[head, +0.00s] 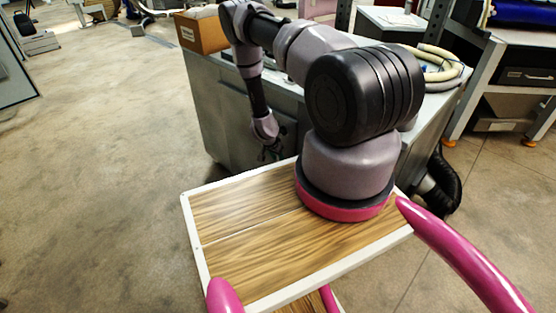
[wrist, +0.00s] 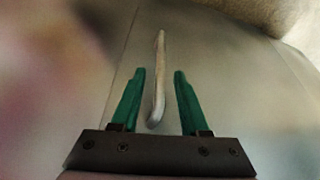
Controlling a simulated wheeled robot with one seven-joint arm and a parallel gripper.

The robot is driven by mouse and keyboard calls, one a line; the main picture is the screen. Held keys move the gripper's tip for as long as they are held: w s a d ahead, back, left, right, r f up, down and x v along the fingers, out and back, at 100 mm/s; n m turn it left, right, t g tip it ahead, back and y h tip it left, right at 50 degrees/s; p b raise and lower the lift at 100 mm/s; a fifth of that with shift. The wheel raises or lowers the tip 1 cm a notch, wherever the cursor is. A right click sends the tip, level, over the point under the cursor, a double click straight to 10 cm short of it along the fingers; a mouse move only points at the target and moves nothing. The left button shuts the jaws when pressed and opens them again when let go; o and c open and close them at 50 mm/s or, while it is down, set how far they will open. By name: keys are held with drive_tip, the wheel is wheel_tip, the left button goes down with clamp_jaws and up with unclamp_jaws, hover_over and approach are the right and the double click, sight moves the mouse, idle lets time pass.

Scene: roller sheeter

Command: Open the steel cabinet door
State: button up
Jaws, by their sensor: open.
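The steel cabinet (head: 222,113) is a grey metal box standing beyond my wooden-topped base, with its front face towards me. In the wrist view, the grey door face (wrist: 215,60) fills the middle of the picture. A slim pale metal handle (wrist: 159,70) stands out from it. My gripper (wrist: 160,73) has green fingers, open, one on each side of the handle with a gap on both sides. I cannot tell how deep the handle lies between them. In the head view my gripper (head: 270,153) is small and dark against the cabinet front. The door looks closed.
A cardboard box (head: 203,32) and a coiled pale hose (head: 440,65) lie on the cabinet top. A black corrugated hose (head: 447,183) hangs at its right side. A workbench with a drawer (head: 525,76) stands at the right. The concrete floor (head: 100,150) on the left is clear.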

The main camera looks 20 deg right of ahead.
drive_tip(key=shift+w+d+f, duration=0.1)
drive_tip(key=shift+d+f, duration=0.15)
drive_tip(key=shift+f, duration=0.3)
clamp_jaws()
idle(1.1)
